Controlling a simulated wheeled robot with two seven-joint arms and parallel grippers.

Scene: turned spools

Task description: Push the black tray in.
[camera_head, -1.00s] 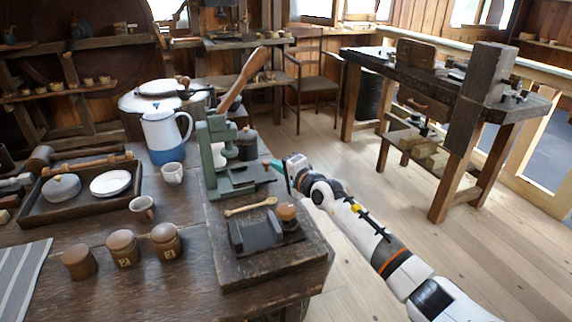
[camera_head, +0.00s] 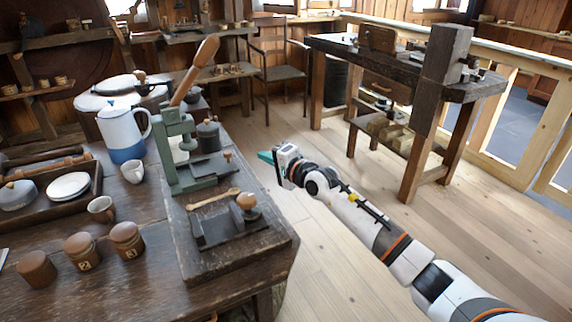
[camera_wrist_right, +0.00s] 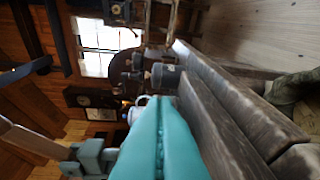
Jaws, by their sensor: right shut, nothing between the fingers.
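A green lever press (camera_head: 168,150) with a wooden handle stands on a thick dark board on the left table. A flat black tray (camera_head: 207,168) with a small knob at its right end juts out to the right from the press. A second black piece (camera_head: 222,232) with a wooden knob lies in front of it; I cannot tell its kind. My right gripper (camera_head: 266,157) is shut and empty, in the air right of the press and apart from the tray. Its teal fingers (camera_wrist_right: 160,135) are pressed together in the right wrist view. My left gripper is not in view.
A wooden spoon (camera_head: 213,199) lies by the second black piece. A dark canister (camera_head: 208,135) stands behind the tray. A blue-white jug (camera_head: 122,132), mugs and wooden jars crowd the table. Open floor (camera_head: 300,240) lies right of the table; a workbench (camera_head: 400,62) stands beyond.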

